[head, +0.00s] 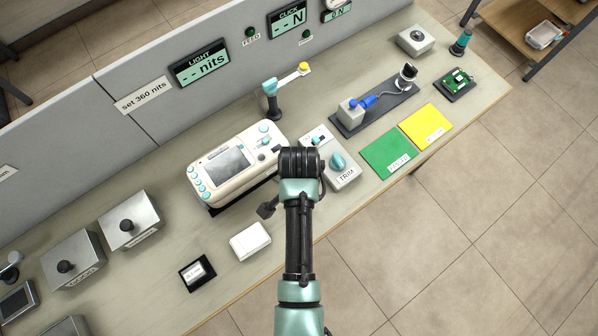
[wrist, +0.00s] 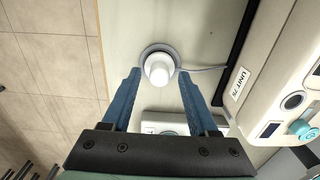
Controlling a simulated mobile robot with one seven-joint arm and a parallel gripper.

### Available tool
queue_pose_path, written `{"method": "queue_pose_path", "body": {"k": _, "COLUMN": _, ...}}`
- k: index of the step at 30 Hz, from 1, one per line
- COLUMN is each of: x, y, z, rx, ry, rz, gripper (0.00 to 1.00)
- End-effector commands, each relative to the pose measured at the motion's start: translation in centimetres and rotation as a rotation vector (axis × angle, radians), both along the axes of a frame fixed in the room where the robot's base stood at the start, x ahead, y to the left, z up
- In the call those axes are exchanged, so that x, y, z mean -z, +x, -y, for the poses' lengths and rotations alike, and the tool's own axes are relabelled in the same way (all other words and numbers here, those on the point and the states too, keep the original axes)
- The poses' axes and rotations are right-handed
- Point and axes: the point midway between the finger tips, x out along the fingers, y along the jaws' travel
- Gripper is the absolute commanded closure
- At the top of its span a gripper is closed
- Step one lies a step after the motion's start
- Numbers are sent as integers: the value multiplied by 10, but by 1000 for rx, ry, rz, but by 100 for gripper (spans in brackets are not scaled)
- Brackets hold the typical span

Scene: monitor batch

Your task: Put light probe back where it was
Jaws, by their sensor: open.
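The light probe (wrist: 158,66) looks like a white rounded cylinder in the wrist view. It stands on a round grey base (wrist: 146,51) on the bench, and a pale cable runs from it to the right. My gripper (wrist: 159,73) is open, with one blue finger on each side of the probe in the picture. I cannot tell whether the fingers touch it. In the head view my arm hides the probe and most of the gripper. The cream monitor (head: 232,163) stands beside it; its UNIT 75 side (wrist: 239,86) shows at right in the wrist view.
The TRIM box (head: 342,166) with teal knob stands close by. A white box (head: 250,241) and a small black-framed card (head: 197,272) lie toward lower left. Green (head: 388,152) and yellow mats lie to the right. The LIGHT display (head: 200,63) reads "-- nits". The bench edge is near.

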Motion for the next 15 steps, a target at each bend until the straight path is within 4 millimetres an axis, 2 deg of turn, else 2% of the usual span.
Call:
{"method": "queue_pose_path", "body": {"k": 9, "x": -68, "y": 2, "z": 0, "rx": 0, "ry": 0, "rz": 6, "gripper": 40}}
{"method": "queue_pose_path", "body": {"k": 15, "x": -98, "y": 1, "z": 0, "rx": 0, "ry": 0, "rz": 2, "gripper": 40}}
